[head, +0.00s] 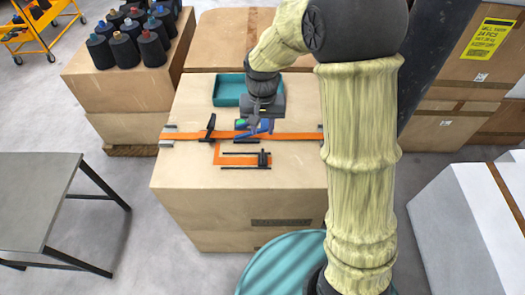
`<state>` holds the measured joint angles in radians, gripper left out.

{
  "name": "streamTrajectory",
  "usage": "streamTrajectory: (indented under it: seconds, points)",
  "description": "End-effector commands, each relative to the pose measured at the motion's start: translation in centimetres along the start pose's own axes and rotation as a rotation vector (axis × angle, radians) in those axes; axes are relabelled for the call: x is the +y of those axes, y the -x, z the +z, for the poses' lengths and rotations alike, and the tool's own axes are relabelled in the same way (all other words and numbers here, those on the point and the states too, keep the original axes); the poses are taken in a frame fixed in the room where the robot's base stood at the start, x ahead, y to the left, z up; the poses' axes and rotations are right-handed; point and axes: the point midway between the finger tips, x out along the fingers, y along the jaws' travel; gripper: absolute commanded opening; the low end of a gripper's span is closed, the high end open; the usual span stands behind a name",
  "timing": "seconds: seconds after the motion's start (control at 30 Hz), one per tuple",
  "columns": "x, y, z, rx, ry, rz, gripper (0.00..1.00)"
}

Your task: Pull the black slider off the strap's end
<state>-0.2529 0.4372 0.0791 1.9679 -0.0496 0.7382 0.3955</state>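An orange strap (290,136) runs left to right across the top of a cardboard box, with small grey blocks at both ends. A black piece (210,127), which may be the slider, stands tilted on the strap's left part. A second orange piece (219,155) bends in an L in front of the strap, with thin black bars and a short black piece (263,158) on it. My gripper (258,126) points down over the strap's middle. Blue and green parts show at its fingertips. Whether it grips anything is too small to tell.
A teal tray (229,91) sits at the back of the box top. Boxes with several dark spools (124,48) stand behind left. A grey table (38,190) is at left, a white block (455,225) at right. The box top's front part is clear.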

Motion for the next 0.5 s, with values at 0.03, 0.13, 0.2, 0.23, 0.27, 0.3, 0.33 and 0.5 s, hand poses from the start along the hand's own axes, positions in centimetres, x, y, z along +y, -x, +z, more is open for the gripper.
streamTrajectory:
  seconds: [0.03, 0.13, 0.2, 0.23, 0.27, 0.3, 0.33, 0.5]
  points:
    - [0.0, -1.1, 0.1, -0.005, 0.0, 0.002, 0.31]
    - [0.0, -2.8, 0.1, -0.005, 0.001, 0.002, 0.31]
    - [0.1, -4.1, 0.1, -0.005, 0.001, 0.003, 0.31]
    - [0.0, -4.6, 0.1, -0.004, 0.0, 0.002, 0.31]
    - [0.0, -5.1, 0.1, -0.004, 0.0, 0.002, 0.31]
    - [0.0, -5.8, 0.1, -0.004, 0.0, 0.002, 0.31]
    - [0.0, -6.4, 0.1, -0.004, 0.0, 0.002, 0.31]
    - [0.0, -9.3, 0.1, -0.005, 0.0, 0.002, 0.31]
